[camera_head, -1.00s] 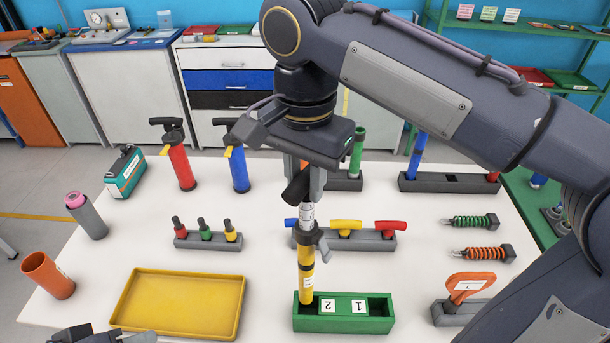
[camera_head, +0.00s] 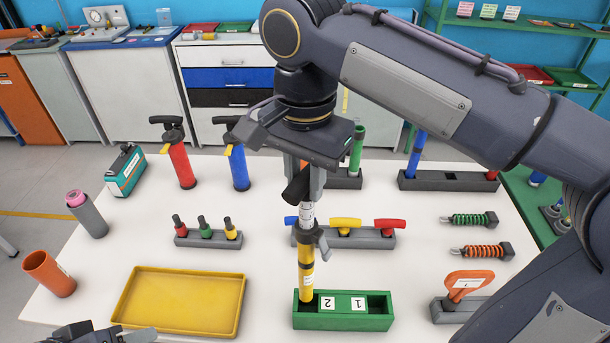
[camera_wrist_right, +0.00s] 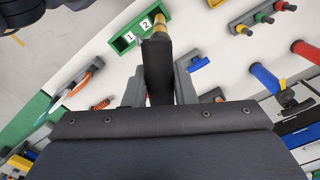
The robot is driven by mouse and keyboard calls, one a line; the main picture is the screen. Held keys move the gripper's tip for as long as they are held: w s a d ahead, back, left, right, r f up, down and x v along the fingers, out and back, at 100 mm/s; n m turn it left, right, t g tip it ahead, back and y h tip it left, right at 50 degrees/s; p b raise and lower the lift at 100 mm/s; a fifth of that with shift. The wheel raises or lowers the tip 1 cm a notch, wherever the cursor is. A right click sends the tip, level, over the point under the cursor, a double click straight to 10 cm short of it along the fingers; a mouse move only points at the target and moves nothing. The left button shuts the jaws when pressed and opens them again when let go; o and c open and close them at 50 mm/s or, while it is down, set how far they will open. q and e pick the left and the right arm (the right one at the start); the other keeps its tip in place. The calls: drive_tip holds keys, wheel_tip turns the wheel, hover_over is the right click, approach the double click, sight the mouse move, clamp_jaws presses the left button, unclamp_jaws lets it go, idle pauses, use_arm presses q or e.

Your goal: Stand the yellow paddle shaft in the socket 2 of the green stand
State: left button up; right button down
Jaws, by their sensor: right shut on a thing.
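The yellow paddle shaft (camera_head: 306,262) is upright, with a black grip on top, a pale labelled tube and a grey clip partway down. My right gripper (camera_head: 309,188) is shut on its upper part; the black grip (camera_wrist_right: 157,75) shows between the fingers in the right wrist view. The green stand (camera_head: 343,322) has labels 2 and 1, with 2 on the left. The shaft's lower end is at the left opening, beside label 2; its tip is hidden, so I cannot tell how deep it sits. My left gripper (camera_head: 98,335) shows only partly at the bottom left edge.
A yellow tray (camera_head: 180,302) lies left of the stand. A grey rack (camera_head: 370,241) with coloured handles is behind the shaft. An orange-handled piece (camera_head: 468,284) in a grey base stands to the right. White table surface is bare between them.

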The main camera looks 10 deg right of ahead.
use_arm(q)
drive_tip(key=shift+r, duration=0.3)
drive_tip(key=shift+f+b, duration=0.3)
drive_tip(key=shift+f, duration=0.25)
drive_tip(key=shift+r, duration=0.15)
drive_tip(key=shift+r+p, duration=0.45)
drive_tip(key=shift+p, duration=0.15)
drive_tip(key=shift+r+p, duration=0.5)
idle(2.5)
drive_tip(key=shift+r+p, duration=0.4)
drive_tip(key=shift+r, duration=0.15)
idle(2.3)
drive_tip(key=shift+r+p, duration=0.15)
drive_tip(key=shift+p, duration=0.15)
